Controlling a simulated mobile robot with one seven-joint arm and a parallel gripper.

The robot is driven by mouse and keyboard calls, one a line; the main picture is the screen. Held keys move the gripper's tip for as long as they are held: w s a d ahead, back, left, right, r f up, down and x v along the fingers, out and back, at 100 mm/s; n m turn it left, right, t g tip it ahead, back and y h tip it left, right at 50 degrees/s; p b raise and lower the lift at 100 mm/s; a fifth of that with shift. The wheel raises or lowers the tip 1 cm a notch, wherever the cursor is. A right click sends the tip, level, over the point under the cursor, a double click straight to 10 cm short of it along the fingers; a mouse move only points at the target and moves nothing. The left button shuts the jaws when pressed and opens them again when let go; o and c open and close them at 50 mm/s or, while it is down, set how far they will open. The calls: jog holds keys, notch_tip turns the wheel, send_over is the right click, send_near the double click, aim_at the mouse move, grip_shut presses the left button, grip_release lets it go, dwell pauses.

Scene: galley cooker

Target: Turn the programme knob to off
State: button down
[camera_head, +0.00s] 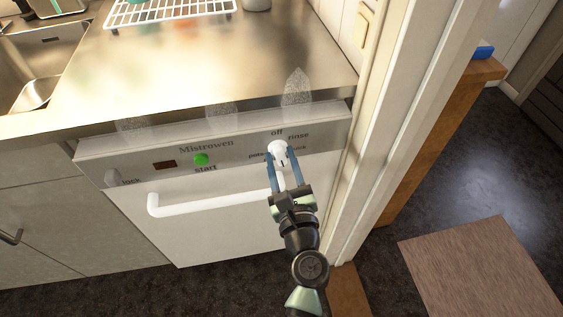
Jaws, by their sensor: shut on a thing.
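The white programme knob (277,149) sits at the right of the dishwasher's front panel (232,147). The labels "off", "rinse" and a partly hidden "pots" label stand around it. "Off" is printed straight above the knob. My gripper (283,169) reaches up from below, and its two blue fingers are shut on the knob, one on each side. The fingers cover the lower part of the knob, and I cannot tell which label its pointer faces.
A green start button (201,159), a dark display (165,165) and a grey lock knob (111,178) are further left. A white door handle (200,203) runs below. The steel worktop (215,75) overhangs the panel. A cream door frame (392,130) stands close on the right.

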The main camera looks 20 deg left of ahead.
jog(key=n+b, duration=0.2)
jog(key=n, duration=0.2)
jog(key=shift+f+n, duration=0.1)
jog(key=shift+n, duration=0.3)
jog(key=n+b, duration=0.2)
jog(key=n, duration=0.2)
jog(key=n+b, duration=0.2)
jog(key=n, duration=0.3)
jog(key=shift+b, duration=0.4)
jog(key=n+b, duration=0.2)
jog(key=n, duration=0.1)
jog(key=shift+n, duration=0.3)
jog(key=n+b, duration=0.2)
jog(key=n, duration=0.1)
jog(key=shift+n, duration=0.3)
jog(key=n+b, duration=0.3)
jog(key=n, duration=0.1)
jog(key=shift+n+b, duration=0.3)
jog(key=n+b, duration=0.3)
jog(key=n, duration=0.1)
jog(key=shift+n+b, duration=0.95)
jog(key=shift+n, duration=0.95)
